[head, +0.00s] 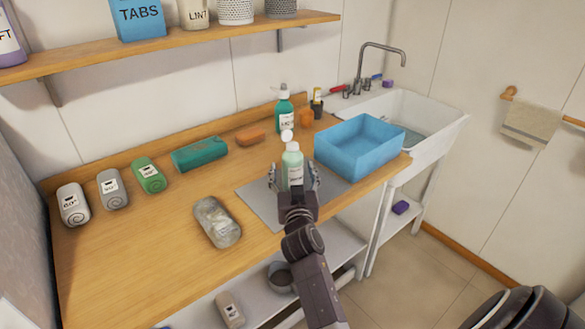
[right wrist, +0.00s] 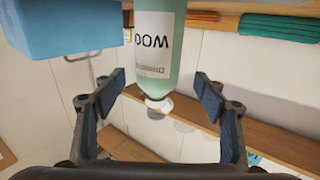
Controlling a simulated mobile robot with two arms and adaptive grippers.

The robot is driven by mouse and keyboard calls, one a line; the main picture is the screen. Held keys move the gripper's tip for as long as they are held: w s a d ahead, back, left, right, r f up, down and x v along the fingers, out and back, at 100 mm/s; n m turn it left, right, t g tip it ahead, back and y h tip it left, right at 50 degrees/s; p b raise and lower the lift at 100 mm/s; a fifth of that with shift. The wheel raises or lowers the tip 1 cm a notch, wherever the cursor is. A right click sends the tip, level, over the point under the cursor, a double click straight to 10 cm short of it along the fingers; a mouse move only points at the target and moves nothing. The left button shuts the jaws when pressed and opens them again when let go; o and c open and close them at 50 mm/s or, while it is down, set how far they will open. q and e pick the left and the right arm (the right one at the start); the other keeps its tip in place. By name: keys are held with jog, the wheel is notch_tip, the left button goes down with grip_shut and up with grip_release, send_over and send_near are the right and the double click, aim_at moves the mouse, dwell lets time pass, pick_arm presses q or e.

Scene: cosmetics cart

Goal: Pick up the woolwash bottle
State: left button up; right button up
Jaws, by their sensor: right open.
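The woolwash bottle (head: 293,163) is pale green with a white cap and a white label. It stands upright on a grey mat (head: 258,203) on the wooden counter. In the right wrist view, which looks upside down, the bottle (right wrist: 160,50) shows the letters "WOO" and its cap points down. My right gripper (head: 294,182) is open, with a finger on each side of the bottle's lower part. In the right wrist view, gaps show between the bottle and both fingers (right wrist: 162,88). My left gripper is not in view.
A blue basin (head: 362,145) stands close to the right of the bottle. A teal bottle (head: 284,113) is behind it. A grey wrapped bar (head: 217,222) lies to the left, with several rolls further left. A white sink (head: 435,120) is at the right.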

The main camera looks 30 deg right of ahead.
aim_at(293, 168)
jog(key=x, duration=0.3)
jog(key=shift+w+d+f+p, duration=0.2)
jog(key=shift+w+d+p, duration=0.05)
jog(key=shift+d+p, duration=0.15)
jog(key=shift+w+d, duration=0.1)
jog(key=shift+w, duration=0.2)
jog(key=shift+w+d, duration=0.1)
jog(key=shift+w, duration=0.05)
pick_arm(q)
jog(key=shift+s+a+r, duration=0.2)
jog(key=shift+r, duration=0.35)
pick_arm(e)
jog(key=c, duration=1.3)
